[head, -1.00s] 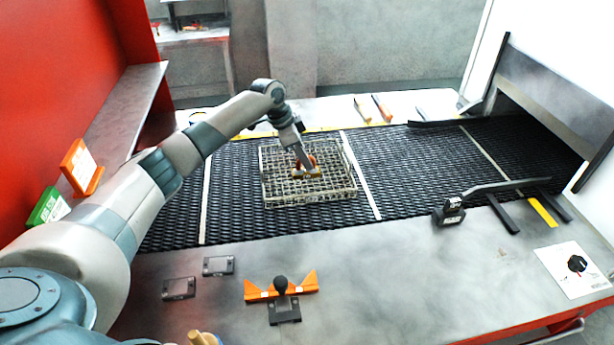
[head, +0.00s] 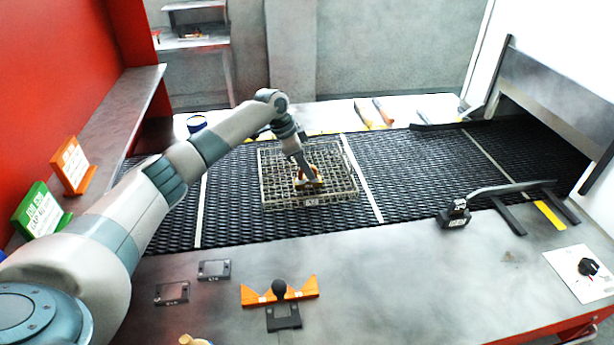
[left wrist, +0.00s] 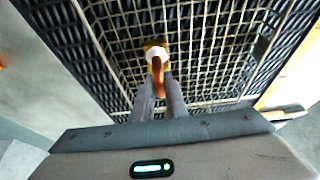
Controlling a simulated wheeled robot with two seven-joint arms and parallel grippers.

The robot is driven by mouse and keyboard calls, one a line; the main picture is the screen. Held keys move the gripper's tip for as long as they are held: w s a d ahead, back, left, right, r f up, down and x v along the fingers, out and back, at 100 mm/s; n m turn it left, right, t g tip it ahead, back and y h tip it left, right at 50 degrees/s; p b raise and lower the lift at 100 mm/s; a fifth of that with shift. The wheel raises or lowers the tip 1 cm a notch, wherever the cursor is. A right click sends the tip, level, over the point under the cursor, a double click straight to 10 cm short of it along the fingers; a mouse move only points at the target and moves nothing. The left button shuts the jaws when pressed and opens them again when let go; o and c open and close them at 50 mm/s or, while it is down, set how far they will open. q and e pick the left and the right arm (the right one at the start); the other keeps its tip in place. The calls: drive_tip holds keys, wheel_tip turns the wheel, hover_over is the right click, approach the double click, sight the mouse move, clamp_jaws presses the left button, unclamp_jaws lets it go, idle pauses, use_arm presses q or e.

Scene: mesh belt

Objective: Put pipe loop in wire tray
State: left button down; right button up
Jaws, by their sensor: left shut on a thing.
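The wire tray (head: 275,199), a shallow pale mesh basket, sits on the black mesh belt. My left gripper (head: 309,178) reaches down inside the tray's outline, near its middle. It is shut on the pipe loop (head: 317,174), a small copper and brass-coloured piece. In the left wrist view the pipe loop (left wrist: 156,58) shows at the tips of my left gripper's fingers (left wrist: 158,88), over the tray's wires (left wrist: 210,85). I cannot tell whether the loop touches the tray floor. My right gripper is not in view.
The mesh belt (head: 420,165) is clear to the right of the tray. A black stop arm (head: 455,213) stands at the belt's front right. An orange notched stand (head: 279,293) sits on the front table. Green (head: 42,210) and orange (head: 73,165) signs stand at left.

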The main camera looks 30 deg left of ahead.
use_arm(q)
drive_tip(key=shift+f, duration=0.4)
drive_tip(key=shift+r, duration=0.1)
drive_tip(key=c, duration=1.8)
unclamp_jaws()
drive_tip(key=shift+f, duration=0.2)
drive_tip(key=shift+o, duration=0.2)
drive_tip(key=shift+r, duration=0.2)
drive_tip(key=b+v, duration=0.3)
drive_tip(key=v, duration=0.9)
drive_tip(key=shift+b, duration=0.4)
